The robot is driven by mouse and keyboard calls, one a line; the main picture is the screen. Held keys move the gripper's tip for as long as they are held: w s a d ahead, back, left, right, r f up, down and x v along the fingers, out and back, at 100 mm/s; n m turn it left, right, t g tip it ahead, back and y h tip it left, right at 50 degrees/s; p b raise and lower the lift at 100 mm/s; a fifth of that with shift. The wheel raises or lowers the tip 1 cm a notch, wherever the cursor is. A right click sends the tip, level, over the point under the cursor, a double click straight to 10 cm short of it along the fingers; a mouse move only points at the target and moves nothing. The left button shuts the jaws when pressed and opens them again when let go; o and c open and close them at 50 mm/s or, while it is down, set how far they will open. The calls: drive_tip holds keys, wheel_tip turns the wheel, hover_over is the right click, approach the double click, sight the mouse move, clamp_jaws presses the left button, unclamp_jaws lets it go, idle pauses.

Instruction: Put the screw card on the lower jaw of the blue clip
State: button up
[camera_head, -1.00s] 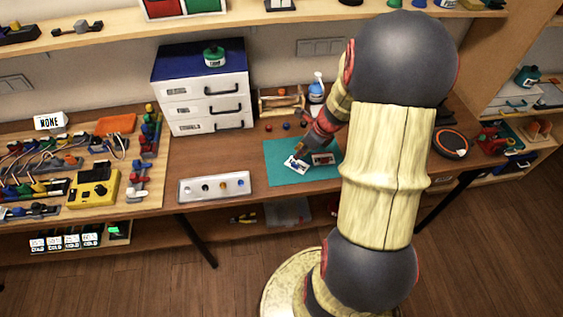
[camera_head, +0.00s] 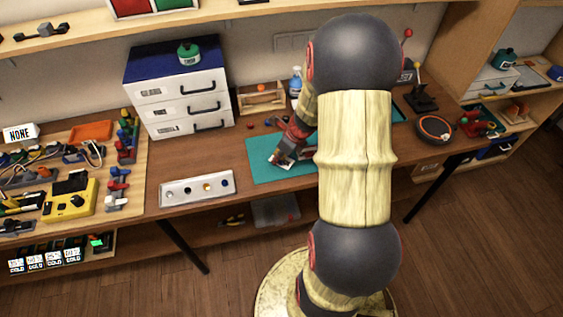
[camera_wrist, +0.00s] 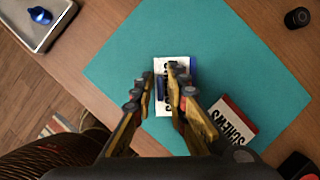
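The screw card (camera_wrist: 232,122), white with a red band and the word SCREWS, lies flat on the teal mat (camera_wrist: 125,45), right of my gripper in the wrist view. A second card (camera_wrist: 172,106), white with dark print, lies on the mat beneath my fingertips. The dark blue part between the fingers looks like the blue clip (camera_wrist: 161,88); its jaws are not clear. My gripper (camera_wrist: 160,72) points down, its fingers apart on either side of this part, with no clear grip. In the head view my gripper (camera_head: 276,160) is low over the mat (camera_head: 262,175).
A grey tray with coloured knobs (camera_head: 197,189) stands left of the mat. White drawers (camera_head: 180,95) and a wooden rack (camera_head: 262,99) stand behind. A small black cylinder (camera_wrist: 298,17) is beyond the mat in the wrist view. The mat's left part is clear.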

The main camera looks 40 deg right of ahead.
drive_tip(key=shift+c, duration=0.4)
clamp_jaws()
drive_tip(key=shift+r, duration=0.1)
